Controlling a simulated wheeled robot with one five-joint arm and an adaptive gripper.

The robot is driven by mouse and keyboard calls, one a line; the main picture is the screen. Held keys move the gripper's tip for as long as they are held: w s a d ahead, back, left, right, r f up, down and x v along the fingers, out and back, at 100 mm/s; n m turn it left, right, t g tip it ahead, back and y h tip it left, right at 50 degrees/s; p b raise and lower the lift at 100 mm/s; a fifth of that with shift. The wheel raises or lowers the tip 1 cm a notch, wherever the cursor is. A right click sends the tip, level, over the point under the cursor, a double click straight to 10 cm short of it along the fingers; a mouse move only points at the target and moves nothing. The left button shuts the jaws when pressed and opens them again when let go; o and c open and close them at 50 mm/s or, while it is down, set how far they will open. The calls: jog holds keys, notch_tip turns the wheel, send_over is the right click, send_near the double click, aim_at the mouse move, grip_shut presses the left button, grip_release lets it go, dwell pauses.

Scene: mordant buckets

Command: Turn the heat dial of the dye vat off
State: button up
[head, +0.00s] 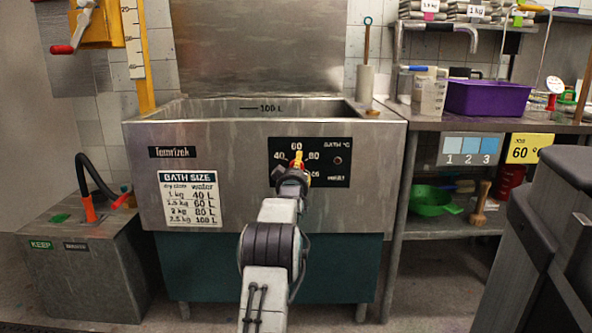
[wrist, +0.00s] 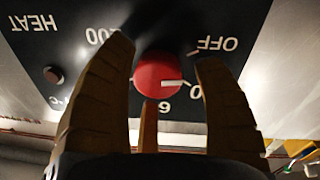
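The dye vat (head: 230,180) is a grey steel tub with a black control panel (head: 330,150) on its front. In the wrist view the heat dial (wrist: 158,78) is a round red knob with a white pointer mark. The panel appears upside down there, with OFF at the upper right; the mark points right, toward a partly hidden number. My gripper (head: 295,170) is at the panel and hides most of the dial in the head view. In the wrist view my gripper (wrist: 162,55) is open, one finger either side of the dial. Whether they touch it is unclear.
A small dark round light or button (wrist: 53,74) sits on the panel beside the dial. A metal bench with a purple bin (head: 487,98) stands right of the vat. A steel box with a hose (head: 85,265) stands at the left. Dark equipment (head: 550,220) fills the right foreground.

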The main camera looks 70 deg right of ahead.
jog(key=shift+o, duration=0.3)
jog(key=shift+s+a, duration=0.1)
jog(key=v, duration=1.1)
jog(key=shift+a, duration=0.35)
jog(key=shift+s, duration=0.1)
